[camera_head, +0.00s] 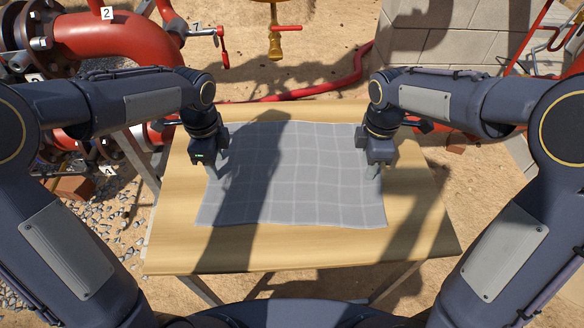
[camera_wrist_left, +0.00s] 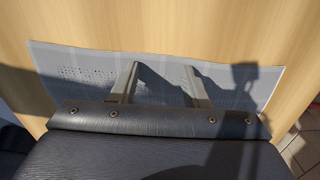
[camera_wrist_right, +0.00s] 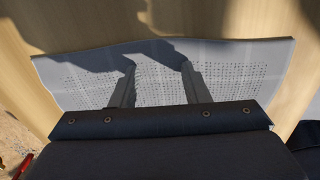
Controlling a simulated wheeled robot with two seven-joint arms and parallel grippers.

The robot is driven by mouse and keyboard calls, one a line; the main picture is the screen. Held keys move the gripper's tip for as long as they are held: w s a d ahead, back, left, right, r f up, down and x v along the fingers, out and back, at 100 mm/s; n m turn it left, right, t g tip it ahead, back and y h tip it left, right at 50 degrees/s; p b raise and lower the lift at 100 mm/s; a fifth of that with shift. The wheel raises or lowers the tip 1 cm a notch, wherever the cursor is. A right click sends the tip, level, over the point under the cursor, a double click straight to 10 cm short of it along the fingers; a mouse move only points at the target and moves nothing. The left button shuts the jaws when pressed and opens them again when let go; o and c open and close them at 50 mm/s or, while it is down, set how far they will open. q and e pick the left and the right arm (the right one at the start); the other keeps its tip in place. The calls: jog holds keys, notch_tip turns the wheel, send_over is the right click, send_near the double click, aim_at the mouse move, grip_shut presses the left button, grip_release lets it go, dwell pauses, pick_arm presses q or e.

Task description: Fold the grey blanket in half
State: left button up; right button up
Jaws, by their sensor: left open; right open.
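The grey blanket (camera_head: 295,180) lies flat and spread out on the wooden table, with faint grid lines and a slightly wavy outline. My left gripper (camera_head: 213,172) is open over the blanket's left side. In the left wrist view its two fingers (camera_wrist_left: 160,66) are apart above the blanket (camera_wrist_left: 235,82), with nothing between them but cloth below. My right gripper (camera_head: 377,172) is open over the blanket's right side. In the right wrist view its fingers (camera_wrist_right: 157,66) are apart over the blanket (camera_wrist_right: 240,75). Whether the fingertips touch the cloth I cannot tell.
The wooden table (camera_head: 420,225) has bare margins around the blanket, widest at front and right. Red pipes (camera_head: 105,35) and a valve stand behind left. A red hose (camera_head: 330,88) runs behind the table. A block wall (camera_head: 450,45) stands back right. Arm shadows cross the blanket.

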pick_arm(q)
jog(key=shift+c, duration=0.5)
pick_arm(e)
jog(key=shift+c, duration=0.5)
pick_arm(q)
jog(key=shift+f, duration=0.1)
grip_shut()
pick_arm(e)
jog(key=shift+f, duration=0.1)
grip_shut()
pick_arm(q)
jog(key=shift+p, duration=0.3)
